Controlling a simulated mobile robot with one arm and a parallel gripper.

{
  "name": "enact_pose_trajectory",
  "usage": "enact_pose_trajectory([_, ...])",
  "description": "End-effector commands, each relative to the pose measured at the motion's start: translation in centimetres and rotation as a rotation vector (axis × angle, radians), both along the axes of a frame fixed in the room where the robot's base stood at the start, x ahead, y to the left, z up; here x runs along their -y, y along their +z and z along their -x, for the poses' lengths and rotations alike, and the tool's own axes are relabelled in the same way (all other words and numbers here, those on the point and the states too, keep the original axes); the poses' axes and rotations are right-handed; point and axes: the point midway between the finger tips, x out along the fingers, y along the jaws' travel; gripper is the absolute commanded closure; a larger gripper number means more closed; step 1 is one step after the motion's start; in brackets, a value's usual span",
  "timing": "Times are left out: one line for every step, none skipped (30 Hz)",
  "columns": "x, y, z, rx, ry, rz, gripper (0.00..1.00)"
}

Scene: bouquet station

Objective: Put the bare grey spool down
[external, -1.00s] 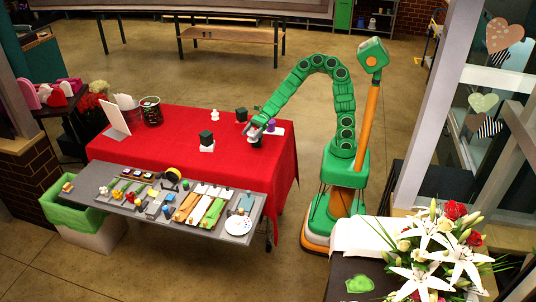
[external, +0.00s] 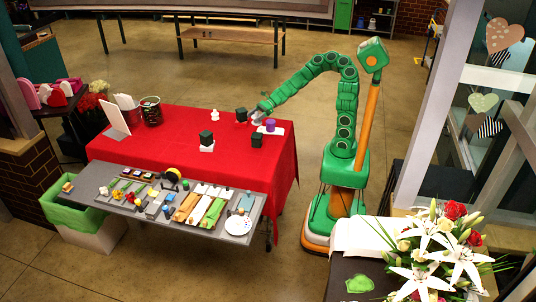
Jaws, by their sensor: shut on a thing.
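My gripper (external: 259,112) is at the back right of the red-covered table, reaching in from the right. It is shut on a small pale grey thing (external: 257,121), which I take for the bare grey spool; the fingers hide part of it. Whether the spool touches the table is too small to tell. A purple spool (external: 270,125) stands just right of it, on a white pad (external: 280,131). A black cube (external: 241,115) is close on the left of my gripper, and another black cube (external: 257,140) lies in front.
The red table (external: 180,150) also bears a black cube (external: 206,135) on a white base, a white figure (external: 214,114), a dark tin (external: 151,111) and a white board (external: 116,118). A grey bench (external: 95,178) with tools stands in front. The table's right front is clear.

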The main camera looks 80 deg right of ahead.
Motion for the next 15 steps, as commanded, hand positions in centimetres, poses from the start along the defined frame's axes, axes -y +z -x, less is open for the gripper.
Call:
enact_pose_trajectory([-0.2, -0.3, -0.6, -0.001, 0.002, 0.0, 0.61])
enact_pose_trajectory([-0.3, -0.5, -1.0, 0.0, 0.001, 0.0, 0.61])
enact_pose_trajectory([-0.4, -0.8, -1.6, -0.001, 0.001, 0.001, 0.61])
enact_pose_trajectory([-0.5, -1.0, -2.0, -0.001, 0.002, 0.0, 0.61])
enact_pose_trajectory([-0.6, -1.2, -2.4, -0.003, 0.001, 0.0, 0.61])
enact_pose_trajectory([-0.7, -1.5, -2.9, -0.003, 0.002, 0.0, 0.61])
enact_pose_trajectory([-0.9, -1.7, -3.3, -0.003, 0.003, 0.0, 0.61])
enact_pose_trajectory([-1.0, -1.9, -3.7, -0.003, 0.003, 0.0, 0.61])
enact_pose_trajectory([-1.1, -2.1, -4.3, -0.002, 0.003, 0.001, 0.61])
enact_pose_trajectory([-1.1, -2.2, -4.7, -0.002, 0.003, 0.0, 0.61])
enact_pose_trajectory([-1.2, -2.4, -5.1, -0.001, 0.002, 0.001, 0.61])
enact_pose_trajectory([-1.3, -2.7, -5.7, 0.0, 0.003, 0.001, 0.61])
enact_pose_trajectory([-1.4, -2.9, -6.1, -0.001, 0.002, 0.001, 0.61])
enact_pose_trajectory([-1.5, -3.1, -6.5, -0.001, 0.002, 0.0, 0.61])
enact_pose_trajectory([-1.6, -3.4, -7.0, -0.002, 0.002, -0.001, 0.61])
